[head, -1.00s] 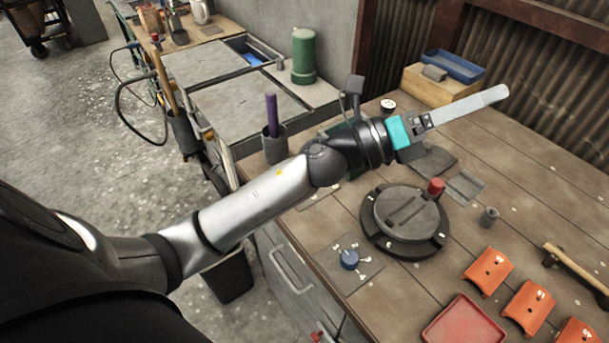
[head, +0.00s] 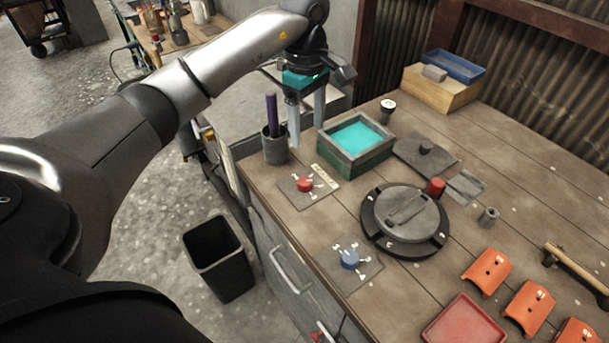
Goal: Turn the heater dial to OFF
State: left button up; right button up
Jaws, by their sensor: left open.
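Two dials sit on flat plates along the near left edge of the bench. One has a red knob (head: 305,184) with white marks around it and a small pale label strip (head: 324,178) beside it. The lettering is too small to read, so I cannot tell which is named the heater. My left gripper (head: 307,135) is open and empty, its fingers pointing down above and behind the red knob, apart from it. My right gripper is out of view.
A dark box with a turquoise inside (head: 355,135) stands right of my left gripper. A grey cup (head: 276,147) holding a purple rod stands close to the fingers. A round black fixture (head: 405,220) is right of the dials. A black bin (head: 219,258) stands on the floor.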

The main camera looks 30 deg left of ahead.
aim_at(305, 180)
pick_arm(q)
jog(key=f, duration=1.5)
jog(key=shift+a+b, duration=0.3)
jog(key=shift+c, duration=0.3)
grip_shut()
